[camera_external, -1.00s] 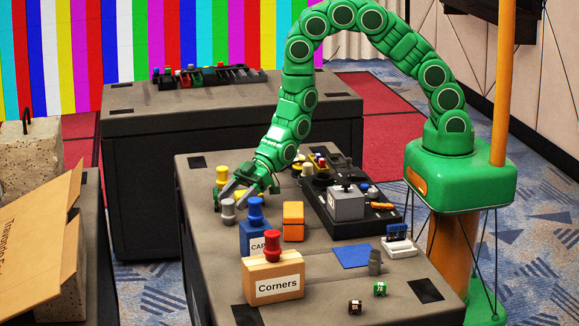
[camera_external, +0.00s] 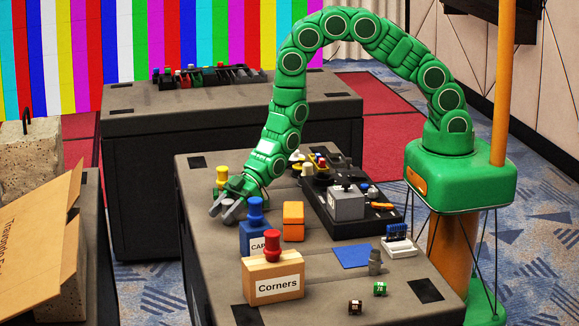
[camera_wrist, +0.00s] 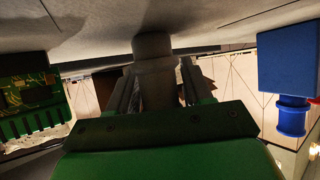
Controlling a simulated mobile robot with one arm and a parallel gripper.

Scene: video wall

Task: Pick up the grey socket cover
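The grey socket cover looks to be the small grey knobbed piece (camera_external: 229,212) standing on the near table, left of the blue block (camera_external: 254,236). My gripper (camera_external: 228,206) is low over the table, with its grey fingers on either side of this piece and partly hiding it. In the wrist view the grey piece (camera_wrist: 154,62) sits between the two fingers (camera_wrist: 156,88). A narrow gap seems to show beside the right finger, so the fingers look open around it. Another small grey piece (camera_external: 375,263) stands by the blue mat (camera_external: 351,256).
A yellow knob (camera_external: 221,175) stands just behind my gripper. A black tray (camera_external: 340,222) holds a grey box.

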